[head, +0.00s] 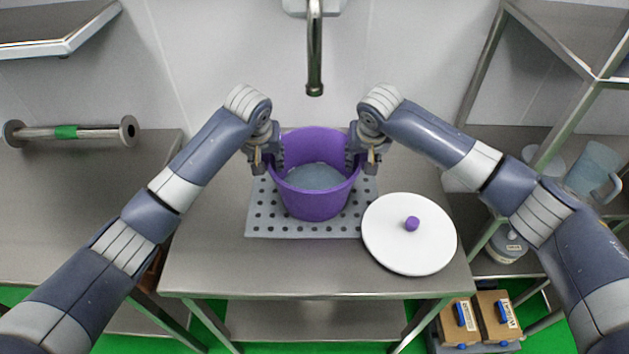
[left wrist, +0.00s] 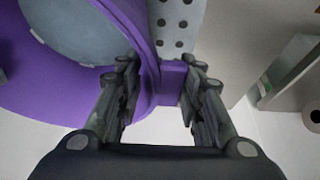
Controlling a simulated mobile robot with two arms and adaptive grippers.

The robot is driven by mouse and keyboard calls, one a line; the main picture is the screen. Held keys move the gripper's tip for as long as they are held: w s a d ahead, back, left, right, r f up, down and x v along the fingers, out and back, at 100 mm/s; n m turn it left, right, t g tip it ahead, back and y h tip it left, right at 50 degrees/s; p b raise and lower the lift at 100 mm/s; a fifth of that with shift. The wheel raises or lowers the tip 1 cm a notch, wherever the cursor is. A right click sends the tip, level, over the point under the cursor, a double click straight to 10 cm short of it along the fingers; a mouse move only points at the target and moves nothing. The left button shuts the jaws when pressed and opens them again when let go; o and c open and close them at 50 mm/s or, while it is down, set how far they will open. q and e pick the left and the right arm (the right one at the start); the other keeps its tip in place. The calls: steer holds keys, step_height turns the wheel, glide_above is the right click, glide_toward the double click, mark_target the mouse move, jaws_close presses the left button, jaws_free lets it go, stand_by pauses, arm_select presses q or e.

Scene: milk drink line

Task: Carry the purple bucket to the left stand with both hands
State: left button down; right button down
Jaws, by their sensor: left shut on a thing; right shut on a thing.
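The purple bucket (head: 316,200) stands upright on a grey perforated mat (head: 262,222) on the middle steel table, with greyish liquid (head: 312,177) inside. My left gripper (head: 270,160) is at the bucket's left side. In the left wrist view its fingers (left wrist: 160,95) are shut around a purple side grip (left wrist: 173,76) by the bucket's rim (left wrist: 137,35). My right gripper (head: 361,158) is shut on the bucket's right side; the exact grip there is partly hidden. The left stand (head: 60,190) appears to be the steel table at the left.
A white lid with a purple knob (head: 408,245) lies on the table right of the bucket. A tap (head: 315,60) hangs above and behind it. A steel pipe piece with a green band (head: 66,132) lies at the back of the left table, whose front is clear. A rack (head: 545,130) stands at right.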

arm_select(q)
steer(key=shift+a, duration=0.25)
arm_select(e)
steer(key=shift+d, duration=0.25)
arm_select(q)
steer(key=shift+w+r, duration=0.1)
steer(key=shift+w, duration=0.1)
arm_select(e)
steer(key=shift+w+r, duration=0.1)
steer(key=shift+w, duration=0.1)
